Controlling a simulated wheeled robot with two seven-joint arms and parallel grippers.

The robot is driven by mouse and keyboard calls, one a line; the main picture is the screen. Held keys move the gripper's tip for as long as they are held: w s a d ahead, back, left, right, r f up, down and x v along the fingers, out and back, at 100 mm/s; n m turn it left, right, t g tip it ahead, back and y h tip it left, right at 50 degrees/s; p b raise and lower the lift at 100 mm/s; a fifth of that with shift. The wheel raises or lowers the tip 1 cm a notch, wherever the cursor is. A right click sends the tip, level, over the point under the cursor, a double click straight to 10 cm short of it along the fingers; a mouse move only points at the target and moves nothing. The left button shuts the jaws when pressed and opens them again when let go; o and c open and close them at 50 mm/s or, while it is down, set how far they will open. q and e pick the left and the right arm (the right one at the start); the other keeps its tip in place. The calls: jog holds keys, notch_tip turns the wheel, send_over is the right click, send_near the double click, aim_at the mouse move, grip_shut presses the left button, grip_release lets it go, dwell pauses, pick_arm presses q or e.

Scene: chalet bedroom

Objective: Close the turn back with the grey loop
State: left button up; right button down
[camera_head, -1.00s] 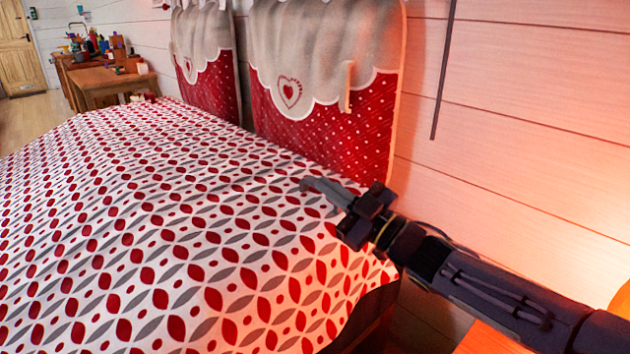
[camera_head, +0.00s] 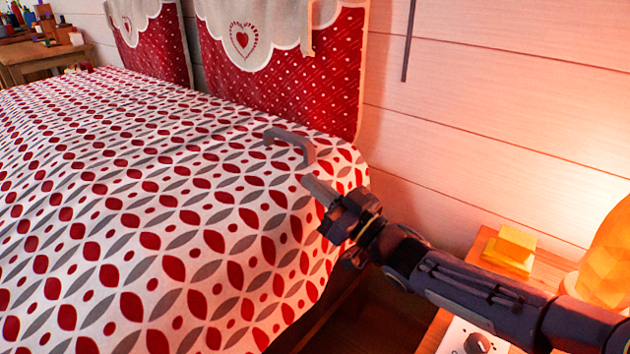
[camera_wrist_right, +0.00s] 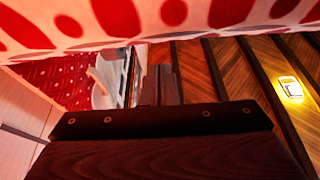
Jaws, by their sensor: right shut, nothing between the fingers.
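The grey loop (camera_head: 290,141) stands up from the red, white and grey bedspread (camera_head: 130,220), close to the bed's near right corner by the headboard. No folded turn back can be clearly told apart from the rest of the spread. My right gripper (camera_head: 313,188) is shut and empty, just below and right of the loop in the head view, at the bed's side edge. A small gap shows between them. In the right wrist view, its grey fingers (camera_wrist_right: 162,85) are together, with the bedspread (camera_wrist_right: 200,15) close along the top. My left gripper is not in view.
Red padded headboard covers (camera_head: 290,90) hang on the wall behind the bed. A bedside table (camera_head: 545,268) at the right holds a yellow block (camera_head: 510,247) and a glowing lamp (camera_head: 607,260). A white panel with a black knob (camera_head: 477,343) is below my right arm.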

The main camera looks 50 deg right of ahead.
jog(key=shift+f, duration=0.5)
jog(key=shift+f, duration=0.15)
jog(key=p+v, duration=0.1)
jog(key=v, duration=0.6)
jog(key=shift+s+r, duration=0.25)
jog(key=shift+s, duration=0.15)
